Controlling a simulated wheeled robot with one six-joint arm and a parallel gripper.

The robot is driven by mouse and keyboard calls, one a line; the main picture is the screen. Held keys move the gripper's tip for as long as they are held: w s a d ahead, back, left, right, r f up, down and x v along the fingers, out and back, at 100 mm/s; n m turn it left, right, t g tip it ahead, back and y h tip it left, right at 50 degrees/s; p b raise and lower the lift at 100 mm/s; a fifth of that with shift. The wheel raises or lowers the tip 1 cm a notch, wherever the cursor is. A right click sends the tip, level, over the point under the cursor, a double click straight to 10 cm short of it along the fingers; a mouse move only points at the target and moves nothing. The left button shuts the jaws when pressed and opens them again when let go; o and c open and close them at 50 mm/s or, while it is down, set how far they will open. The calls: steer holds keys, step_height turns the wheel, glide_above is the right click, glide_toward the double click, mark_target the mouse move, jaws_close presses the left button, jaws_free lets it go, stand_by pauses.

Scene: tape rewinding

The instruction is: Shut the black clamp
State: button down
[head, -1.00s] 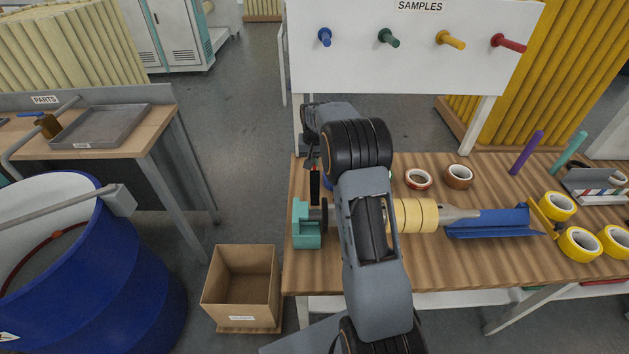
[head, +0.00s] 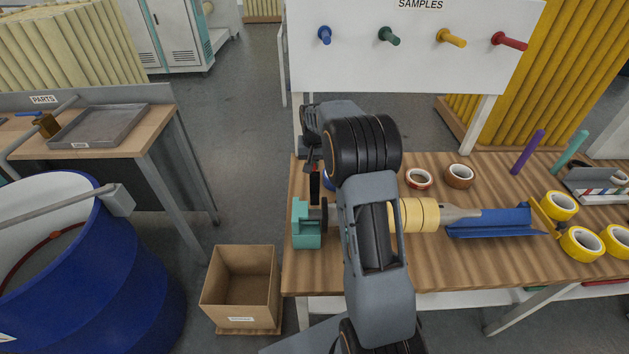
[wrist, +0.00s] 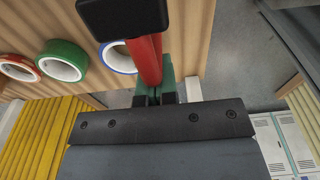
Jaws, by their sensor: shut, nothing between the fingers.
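The clamp's black end (wrist: 123,15) is large at the top of the wrist view, on a red bar (wrist: 148,58) that runs toward a teal part (wrist: 168,84). In the head view a black upright piece (head: 314,187) stands by the teal block (head: 306,228) at the table's left end. My gripper (wrist: 156,99) is shut and empty, its dark fingertips beside the far end of the red bar. I cannot tell whether they touch it. My arm hides part of the clamp area in the head view.
Yellow rolls (head: 415,214) sit on a shaft right of my arm, leading to a blue trough (head: 490,224). Red-edged (head: 418,179) and brown (head: 459,176) rolls lie behind. A cardboard box (head: 240,285) stands on the floor to the left. A samples board (head: 400,50) rises behind.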

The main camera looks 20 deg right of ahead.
mark_target(314, 170)
steer(key=shift+s+a+r, duration=0.4)
steer(key=shift+s+r, duration=0.2)
steer(key=shift+s, duration=0.3)
steer(key=shift+s+a+r, duration=0.35)
steer(key=shift+s+r, duration=0.2)
steer(key=shift+s, duration=0.35)
steer(key=shift+s+a+r, duration=0.4)
steer(key=shift+s+r, duration=0.2)
steer(key=shift+s, duration=0.3)
steer(key=shift+s+a+r+b, duration=0.15)
steer(key=shift+s+a, duration=0.2)
steer(key=shift+s, duration=0.45)
steer(key=shift+s+a+r+b, duration=0.1)
steer(key=shift+s+a, duration=0.2)
steer(key=shift+s, duration=0.5)
steer(key=shift+s+a+r+b, duration=0.15)
steer(key=shift+s+a, duration=0.2)
steer(key=shift+s, duration=0.45)
steer(key=shift+s+a+r, duration=0.2)
steer(key=shift+s, duration=0.3)
steer(key=shift+s+a+r, duration=0.15)
steer(key=shift+s+a, duration=0.05)
steer(key=shift+s, duration=0.25)
steer(key=s+a+f+b, duration=0.2)
steer(key=s+f+b, duration=0.1)
steer(key=s, duration=0.2)
steer(key=shift+f, duration=0.1)
step_height(314, 170, up, 8)
steer(key=p, duration=0.6)
steer(key=shift+w+r, duration=0.2)
